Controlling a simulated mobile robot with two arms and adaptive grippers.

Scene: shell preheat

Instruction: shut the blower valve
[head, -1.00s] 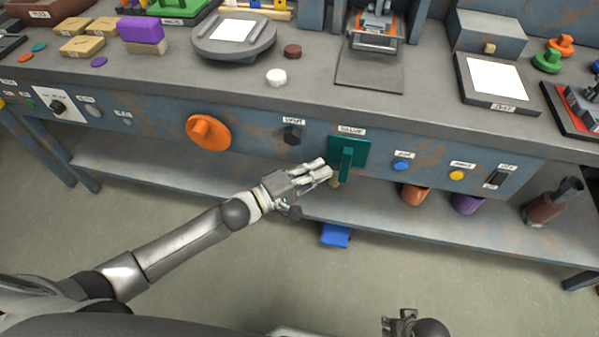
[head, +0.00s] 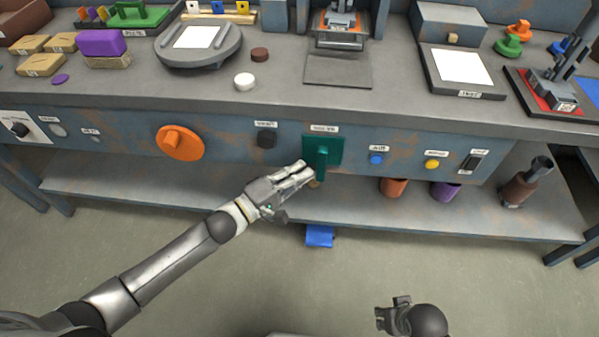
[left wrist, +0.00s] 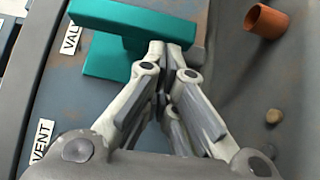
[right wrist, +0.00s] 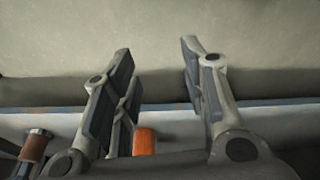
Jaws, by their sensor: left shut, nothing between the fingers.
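The blower valve is a teal plate with a teal lever (head: 322,155) on the front panel, under a label that reads like "VALVE". The lever points down in the head view. In the left wrist view the lever (left wrist: 130,18) crosses the top, in front of its plate (left wrist: 104,58). My left gripper (head: 311,170) is shut and empty, with its fingertips at the left side of the lever's lower part. In the left wrist view its fingertips (left wrist: 166,46) are close against the lever; I cannot tell if they touch. My right gripper (right wrist: 158,50) is open and empty, low and away from the panel.
A dark vent knob (head: 267,138) and a large orange knob (head: 180,143) are left of the valve. A blue button (head: 376,159), a yellow button (head: 432,164) and a black switch (head: 473,161) are to its right. A lower shelf (head: 250,190) runs below, with an orange cup (head: 393,187).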

